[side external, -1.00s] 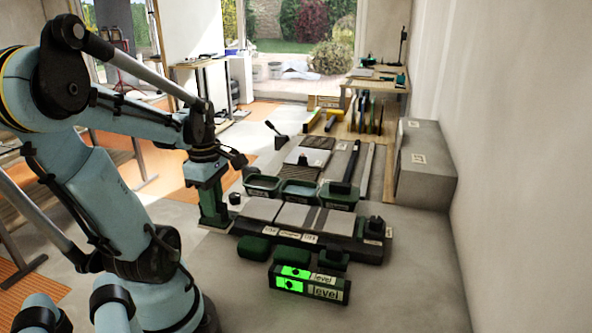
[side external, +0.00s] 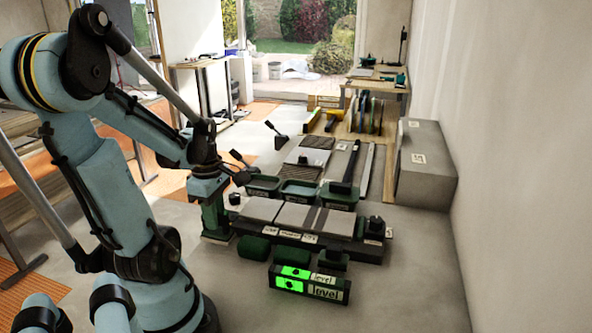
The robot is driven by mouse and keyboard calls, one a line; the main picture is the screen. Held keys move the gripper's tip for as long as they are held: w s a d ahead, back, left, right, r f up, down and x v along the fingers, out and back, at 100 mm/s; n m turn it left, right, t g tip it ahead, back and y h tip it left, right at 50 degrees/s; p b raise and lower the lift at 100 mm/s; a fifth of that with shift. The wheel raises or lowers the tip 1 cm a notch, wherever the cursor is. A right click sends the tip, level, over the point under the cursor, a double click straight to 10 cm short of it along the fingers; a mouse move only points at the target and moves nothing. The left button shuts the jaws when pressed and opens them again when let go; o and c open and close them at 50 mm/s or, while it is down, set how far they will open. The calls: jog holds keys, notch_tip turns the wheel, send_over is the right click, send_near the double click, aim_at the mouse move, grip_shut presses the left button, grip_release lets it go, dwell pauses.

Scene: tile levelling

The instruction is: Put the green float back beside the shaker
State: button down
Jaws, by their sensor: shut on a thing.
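My gripper (side external: 214,208) points down at the left end of a long dark base. It is shut on a green thing, apparently the green float (side external: 216,234), whose dark lower edge is close to the floor. Contact with the floor cannot be made out. The long dark base (side external: 372,249) carries light grey tiles (side external: 293,215) and small labels on its front. It may be the shaker, but the labels are too blurred to be sure. The held thing is just left of this base, with a small gap or touch that I cannot tell.
Green blocks (side external: 253,248) sit in front of the base, beside a level box (side external: 311,284) with green lights. Green trays (side external: 299,190) stand behind it. A grey block (side external: 425,165) stands by the right wall. The front right floor is clear.

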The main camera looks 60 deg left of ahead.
jog(key=shift+f, duration=1.4)
jog(key=c, duration=0.6)
grip_release()
jog(key=shift+r, duration=0.1)
jog(key=shift+r, duration=3.95)
